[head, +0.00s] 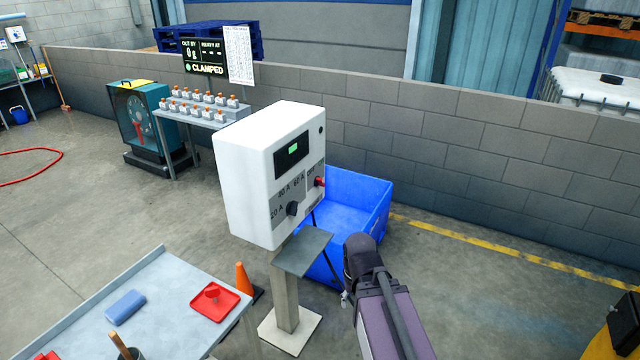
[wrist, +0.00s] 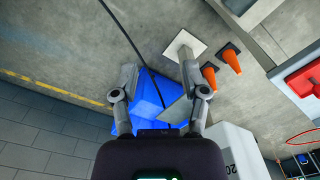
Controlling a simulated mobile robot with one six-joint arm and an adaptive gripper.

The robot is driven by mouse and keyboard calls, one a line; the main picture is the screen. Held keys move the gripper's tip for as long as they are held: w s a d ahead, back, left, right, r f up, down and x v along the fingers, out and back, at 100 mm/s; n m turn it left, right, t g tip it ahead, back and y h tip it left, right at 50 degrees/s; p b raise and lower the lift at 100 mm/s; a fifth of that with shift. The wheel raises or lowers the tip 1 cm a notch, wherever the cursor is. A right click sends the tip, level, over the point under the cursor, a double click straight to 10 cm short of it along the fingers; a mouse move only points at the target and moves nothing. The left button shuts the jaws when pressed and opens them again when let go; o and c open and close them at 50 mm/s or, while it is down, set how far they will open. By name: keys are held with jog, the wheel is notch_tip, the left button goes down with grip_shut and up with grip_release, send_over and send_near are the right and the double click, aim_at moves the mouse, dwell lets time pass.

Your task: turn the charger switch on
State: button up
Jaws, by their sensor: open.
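The charger is a white cabinet (head: 245,180) on a post, with a small lit green display (head: 292,149). A dark knob (head: 292,208) sits low on its panel beside ampere markings. A red switch (head: 320,182) sticks out at the panel's right; I cannot tell its position. My gripper (head: 345,298) is low and to the right of the cabinet, apart from it. In the wrist view my gripper (wrist: 159,76) has its fingers spread and nothing between them. The cabinet's edge (wrist: 233,148) shows at the lower right there; the switch is not visible in that view.
A blue crate (head: 375,212) stands behind the charger, and a grey shelf (head: 303,252) juts out below it. An orange cone (head: 246,282) stands beside the post. A metal table (head: 165,335) is at the front left. Floor to the right is mostly clear.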

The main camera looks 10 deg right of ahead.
jog(key=o, duration=0.3)
jog(key=shift+w, duration=0.1)
jog(key=shift+o, duration=0.7)
jog(key=shift+w+f, duration=0.2)
jog(key=shift+w, duration=0.1)
jog(key=w+a+f+t+y+b, duration=0.1)
jog(key=w+f+y+b, duration=0.15)
jog(key=w, duration=0.35)
jog(key=w+a+f+y+b, duration=0.1)
jog(key=w+f+y+b, duration=0.1)
jog(key=w+b, duration=0.35)
jog(key=m+t+y+b, duration=0.1)
jog(key=t+y+b, duration=0.9)
jog(key=b, duration=0.4)
send_near(323, 183)
jog(key=v, duration=0.3)
jog(key=shift+w+d, duration=0.1)
jog(key=shift+w, duration=0.15)
jog(key=x, duration=1.3)
jog(key=shift+w+a+f, duration=0.15)
jog(key=shift+a, duration=0.25)
